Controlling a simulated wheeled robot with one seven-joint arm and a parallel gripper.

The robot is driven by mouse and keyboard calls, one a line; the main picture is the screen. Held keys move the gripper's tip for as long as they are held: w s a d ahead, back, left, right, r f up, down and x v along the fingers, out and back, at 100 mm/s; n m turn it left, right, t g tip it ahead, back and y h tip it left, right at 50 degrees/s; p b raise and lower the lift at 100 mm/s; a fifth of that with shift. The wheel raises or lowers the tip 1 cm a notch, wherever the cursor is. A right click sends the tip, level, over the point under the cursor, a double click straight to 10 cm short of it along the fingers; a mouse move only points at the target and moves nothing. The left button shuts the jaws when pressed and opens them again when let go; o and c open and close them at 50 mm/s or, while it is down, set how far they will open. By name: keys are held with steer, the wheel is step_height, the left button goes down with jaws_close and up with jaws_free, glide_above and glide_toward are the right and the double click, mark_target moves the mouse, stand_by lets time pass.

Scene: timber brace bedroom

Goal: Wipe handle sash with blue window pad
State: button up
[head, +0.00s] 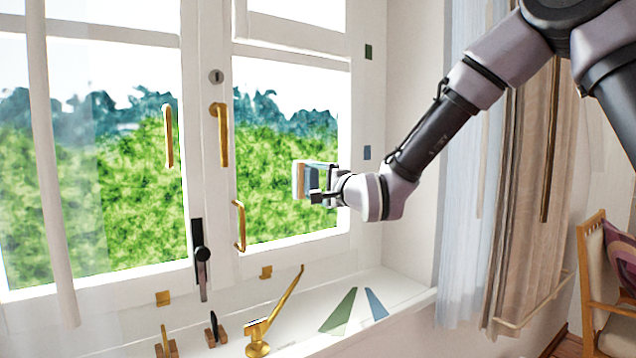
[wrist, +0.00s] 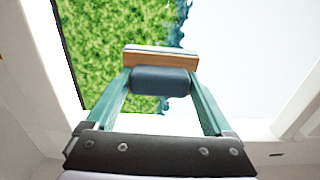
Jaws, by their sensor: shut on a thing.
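My gripper (head: 322,192) is shut on the blue window pad (head: 300,180), which has a wooden backing layer. In the wrist view, the two green fingers of my gripper (wrist: 160,84) clasp the pad's dark blue grip, with the wooden block (wrist: 160,59) beyond it. The pad is upright in front of the right-hand window sash (head: 288,242), over its glass at the lower right. I cannot tell whether it touches the pane. This sash carries a brass lever handle (head: 222,140) and a curved brass pull (head: 239,226) along its left stile.
The sill holds a brass tool (head: 262,335), small wooden-based stands (head: 214,334), and green (head: 340,312) and blue (head: 375,304) flat pieces. Curtains (head: 470,180) hang at right, beside a chair (head: 597,280).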

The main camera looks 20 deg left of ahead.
steer(key=shift+s+a+r, duration=0.15)
steer(key=shift+s+a, duration=0.05)
steer(key=shift+v, duration=2.9)
steer(key=shift+d, duration=0.2)
steer(key=v, duration=0.2)
steer(key=shift+s+d, duration=0.2)
steer(key=shift+d, duration=0.05)
steer(key=shift+d, duration=0.1)
